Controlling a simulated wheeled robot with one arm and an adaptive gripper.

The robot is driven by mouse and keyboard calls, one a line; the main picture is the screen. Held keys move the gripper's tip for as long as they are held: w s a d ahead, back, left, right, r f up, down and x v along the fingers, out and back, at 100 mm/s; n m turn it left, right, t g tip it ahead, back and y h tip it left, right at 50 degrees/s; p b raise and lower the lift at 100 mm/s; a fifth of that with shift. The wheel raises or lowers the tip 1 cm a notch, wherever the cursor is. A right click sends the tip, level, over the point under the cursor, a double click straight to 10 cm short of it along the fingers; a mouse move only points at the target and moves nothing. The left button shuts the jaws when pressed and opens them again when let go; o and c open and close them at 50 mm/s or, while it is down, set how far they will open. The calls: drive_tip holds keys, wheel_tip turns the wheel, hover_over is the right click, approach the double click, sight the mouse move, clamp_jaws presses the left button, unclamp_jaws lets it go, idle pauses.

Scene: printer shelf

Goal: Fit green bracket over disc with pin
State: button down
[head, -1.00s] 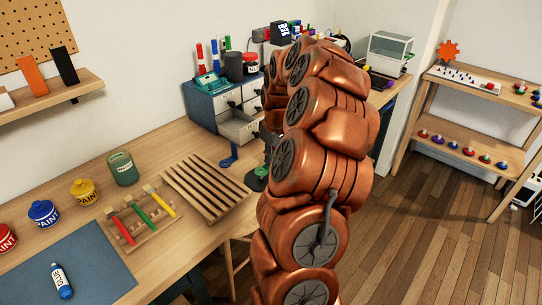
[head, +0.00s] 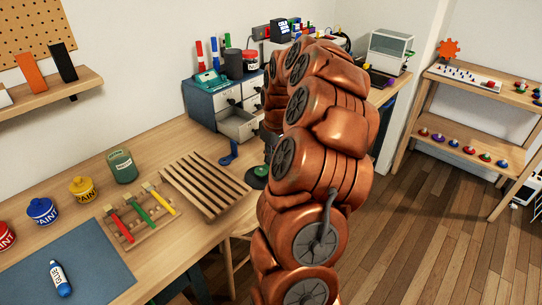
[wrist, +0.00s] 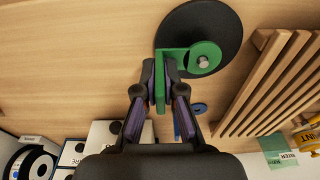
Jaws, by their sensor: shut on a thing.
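A black round disc (wrist: 215,28) lies flat on the wooden bench; it also shows in the head view (head: 250,178), partly behind my arm. The green bracket (wrist: 204,50) has a rounded end over the disc's edge area, and a grey pin tip (wrist: 203,62) shows within that end. Whether the bracket sits flush on the disc is hard to tell. My gripper (wrist: 160,68) is shut on the bracket's upright green plate, one finger on each side. In the head view the green end (head: 262,170) shows beside my arm.
A blue bracket (head: 228,155) stands on the bench close behind the disc. A slatted wooden rack (head: 205,185) is to the left in the head view. A drawer cabinet (head: 225,105) with an open drawer stands behind.

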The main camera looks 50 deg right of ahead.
drive_tip(key=shift+f+b, duration=0.65)
drive_tip(key=shift+f, duration=0.15)
idle(0.5)
idle(0.4)
drive_tip(key=c, duration=1.2)
unclamp_jaws()
drive_tip(key=shift+r, duration=0.15)
drive_tip(key=shift+r+p, duration=0.5)
drive_tip(key=shift+r, duration=2.85)
